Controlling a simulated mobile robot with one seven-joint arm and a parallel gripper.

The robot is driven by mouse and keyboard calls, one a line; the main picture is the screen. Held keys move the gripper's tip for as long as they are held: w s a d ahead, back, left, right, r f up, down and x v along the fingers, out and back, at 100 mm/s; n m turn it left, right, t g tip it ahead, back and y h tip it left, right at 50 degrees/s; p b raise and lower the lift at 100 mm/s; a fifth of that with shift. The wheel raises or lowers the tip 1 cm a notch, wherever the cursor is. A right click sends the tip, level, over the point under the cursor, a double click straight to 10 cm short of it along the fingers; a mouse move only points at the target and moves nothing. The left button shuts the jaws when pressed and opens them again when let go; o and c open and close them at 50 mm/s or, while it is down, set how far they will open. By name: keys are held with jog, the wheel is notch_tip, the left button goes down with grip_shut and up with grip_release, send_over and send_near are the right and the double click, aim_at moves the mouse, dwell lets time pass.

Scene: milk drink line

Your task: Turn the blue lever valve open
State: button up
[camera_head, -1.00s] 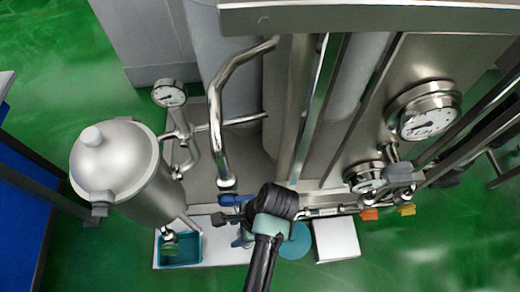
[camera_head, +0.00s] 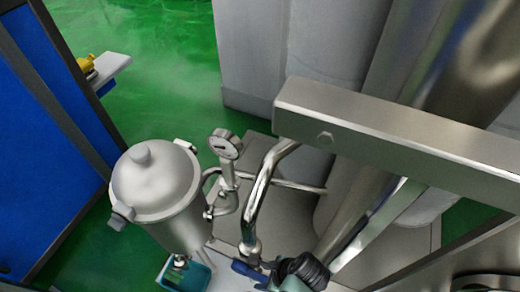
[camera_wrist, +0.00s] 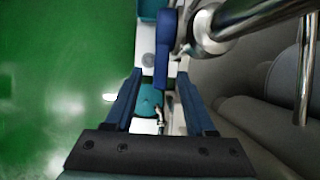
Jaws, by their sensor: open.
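The blue lever (camera_wrist: 170,50) is at the upper middle of the wrist view, beside the steel pipe. Its long handle points down the picture, and its end lies between the tips of my gripper (camera_wrist: 160,78). The two blue fingers are apart, one on each side of the lever, and I see no clear contact. In the head view the blue lever (camera_head: 247,270) is near the bottom edge, at the foot of the bent steel pipe (camera_head: 262,195). My dark wrist is right beside it there, and the fingers are mostly hidden.
A steel canister (camera_head: 157,190) and a pressure gauge (camera_head: 225,143) stand left of the pipe. A teal tray (camera_head: 195,277) is below the canister. A thick steel beam (camera_head: 400,140) crosses the right side. Green floor (camera_wrist: 60,90) is open to the left in the wrist view.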

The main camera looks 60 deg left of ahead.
aim_at(260, 277)
jog(key=shift+b+x, duration=0.3)
jog(key=shift+x, duration=1.65)
jog(key=shift+w, duration=0.1)
grip_shut()
